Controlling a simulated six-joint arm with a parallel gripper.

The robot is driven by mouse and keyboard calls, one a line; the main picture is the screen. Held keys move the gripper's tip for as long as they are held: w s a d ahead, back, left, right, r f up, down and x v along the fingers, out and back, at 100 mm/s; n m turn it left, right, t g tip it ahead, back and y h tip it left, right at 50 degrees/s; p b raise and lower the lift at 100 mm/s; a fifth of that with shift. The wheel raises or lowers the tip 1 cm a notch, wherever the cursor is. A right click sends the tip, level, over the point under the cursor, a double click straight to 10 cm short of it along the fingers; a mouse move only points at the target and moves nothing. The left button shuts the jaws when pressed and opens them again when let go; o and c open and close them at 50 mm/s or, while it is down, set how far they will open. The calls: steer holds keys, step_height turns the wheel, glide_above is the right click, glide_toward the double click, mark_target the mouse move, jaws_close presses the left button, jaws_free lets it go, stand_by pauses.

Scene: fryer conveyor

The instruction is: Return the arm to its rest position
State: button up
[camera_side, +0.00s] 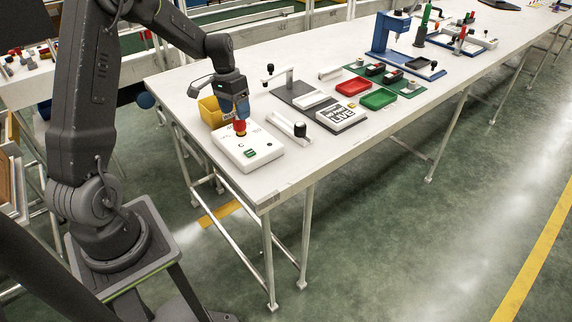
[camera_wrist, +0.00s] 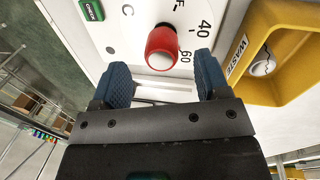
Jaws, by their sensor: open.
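My gripper (camera_side: 238,108) is over the near-left end of the white table, just above a white control box (camera_side: 262,155). The box has a red knob (camera_side: 239,127) and a green switch. In the wrist view the two blue fingers of my gripper (camera_wrist: 158,80) are apart. The red knob (camera_wrist: 162,47) shows ahead of the gap between the fingertips, with a dial marked 40 and 60 beside it. Nothing is held between the fingers. Whether a finger touches the knob, I cannot tell.
A yellow waste bin (camera_side: 211,112) stands close beside the box, also at right in the wrist view (camera_wrist: 290,35). A grey fixture (camera_side: 300,95), a printed block (camera_side: 337,115), red (camera_side: 352,87) and green trays (camera_side: 378,99) and a blue press (camera_side: 388,40) stand further along the table (camera_side: 300,170).

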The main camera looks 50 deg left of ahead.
step_height(320, 180, up, 9)
steer(key=a, duration=0.2)
steer(key=s+d+r+t+y, duration=0.1)
steer(key=s+d+r, duration=0.25)
steer(key=d, duration=0.35)
steer(key=s+d+r+t+y, duration=0.15)
steer(key=d+r, duration=0.25)
steer(key=d, duration=0.4)
steer(key=s+d+m+t, duration=0.1)
steer(key=s+d+t, duration=0.2)
steer(key=s+d, duration=0.8)
steer(key=s, duration=0.3)
steer(key=shift+f+m, duration=0.3)
steer(key=shift+d+h, duration=0.1)
steer(key=shift+h, duration=0.15)
steer(key=shift+c, duration=0.4)
